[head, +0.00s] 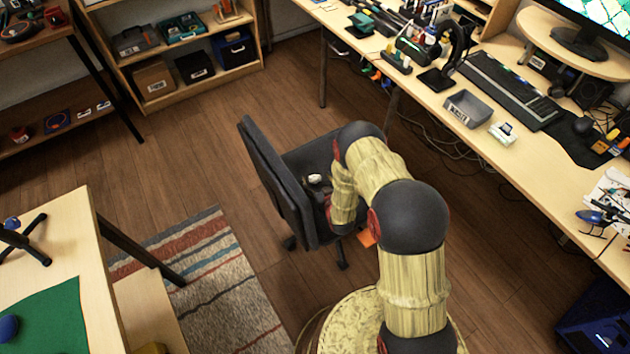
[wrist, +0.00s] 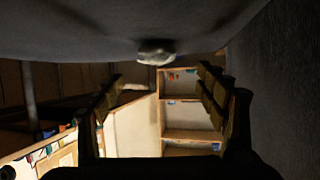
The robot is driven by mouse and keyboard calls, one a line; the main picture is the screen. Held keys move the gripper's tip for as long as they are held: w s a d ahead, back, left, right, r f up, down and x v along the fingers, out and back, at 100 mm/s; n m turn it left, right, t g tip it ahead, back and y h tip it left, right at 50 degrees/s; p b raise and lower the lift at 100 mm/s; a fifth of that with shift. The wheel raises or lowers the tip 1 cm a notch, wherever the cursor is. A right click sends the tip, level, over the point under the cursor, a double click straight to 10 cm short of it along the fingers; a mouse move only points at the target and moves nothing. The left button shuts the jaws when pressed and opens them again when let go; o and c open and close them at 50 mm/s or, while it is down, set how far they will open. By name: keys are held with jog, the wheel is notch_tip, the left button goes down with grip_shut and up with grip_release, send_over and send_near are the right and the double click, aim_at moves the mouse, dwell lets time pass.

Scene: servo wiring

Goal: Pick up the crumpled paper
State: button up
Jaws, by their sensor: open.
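The crumpled paper (head: 315,180) is a small whitish lump on the dark seat of the office chair (head: 306,155), near the chair's backrest. In the wrist view the paper (wrist: 155,52) shows at the top middle, against the dark seat surface. My gripper (wrist: 160,78) is open, with one finger on each side of the picture. The paper appears beyond the fingertips, roughly centred between them, and nothing is held. In the head view my arm bends down over the chair, and its own links mostly hide the gripper.
The chair's backrest (head: 277,183) stands close on the left of my arm. A long workbench (head: 455,135) with tools, a grey bin (head: 468,108) and a keyboard (head: 508,90) runs along the right. A striped rug (head: 215,285) and open floor lie to the left.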

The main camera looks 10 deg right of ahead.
aim_at(314, 174)
jog(key=b+x, duration=0.2)
jog(key=x, duration=0.2)
jog(key=shift+d+f, duration=0.15)
jog(key=shift+f, duration=0.15)
jog(key=shift+r, duration=0.1)
jog(key=shift+c, duration=1)
jog(key=c, duration=0.7)
